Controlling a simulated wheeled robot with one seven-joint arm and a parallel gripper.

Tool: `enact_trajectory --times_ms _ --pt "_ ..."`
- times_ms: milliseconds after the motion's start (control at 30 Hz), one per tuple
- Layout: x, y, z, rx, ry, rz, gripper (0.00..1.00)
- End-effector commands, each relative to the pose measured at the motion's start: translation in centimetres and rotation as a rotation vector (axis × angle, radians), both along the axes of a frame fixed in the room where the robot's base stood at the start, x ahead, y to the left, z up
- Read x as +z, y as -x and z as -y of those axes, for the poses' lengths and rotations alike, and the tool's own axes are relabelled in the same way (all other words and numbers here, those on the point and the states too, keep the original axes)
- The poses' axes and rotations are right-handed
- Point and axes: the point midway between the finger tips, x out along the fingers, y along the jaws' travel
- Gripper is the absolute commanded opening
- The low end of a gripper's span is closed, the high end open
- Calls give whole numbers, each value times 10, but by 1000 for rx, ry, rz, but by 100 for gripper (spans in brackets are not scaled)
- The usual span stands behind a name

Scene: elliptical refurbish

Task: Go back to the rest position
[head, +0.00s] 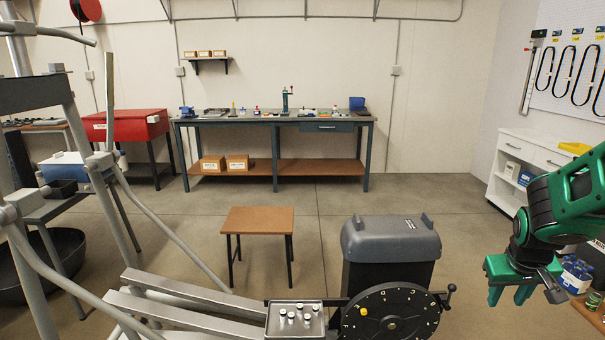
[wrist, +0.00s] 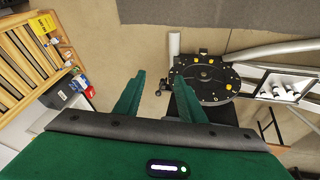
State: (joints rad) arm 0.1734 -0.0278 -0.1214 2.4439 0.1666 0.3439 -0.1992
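My green gripper (head: 511,294) hangs at the right of the head view, pointing down, with nothing seen in it. A small tray (head: 296,321) with several white-topped parts sits beside the disc.
A small brown table (head: 257,222) is mid-floor. A workbench (head: 275,122) lines the back wall. A white cabinet (head: 511,165) and blue containers (head: 575,275) are at the right. The floor between bin and workbench is open.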

Motion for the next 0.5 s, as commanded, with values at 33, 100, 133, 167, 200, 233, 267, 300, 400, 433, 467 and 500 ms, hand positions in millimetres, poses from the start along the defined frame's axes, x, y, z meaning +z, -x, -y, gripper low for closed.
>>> enact_trajectory --times_ms 33,100,133,167,200,233,267,300,400,433,467,500 --pt "10 19 -1 -35 -22 -12 36" --pt "20 48 -5 -86 -60 -44 36" --pt "24 60 -7 -109 -77 -58 36" --pt "27 72 -10 -130 -93 -71 36" --pt "32 89 -14 -158 -116 -89 36" --pt "35 101 -17 -179 -133 -103 36" --pt "38 114 -20 -199 -151 -116 36" --pt "43 130 -25 -225 -175 -134 36" --pt "50 166 -37 -283 -229 -176 36" --pt "52 175 -41 -297 -243 -187 36" --pt "54 184 -44 -310 -257 -198 36" --pt "56 194 -48 -325 -273 -211 36"
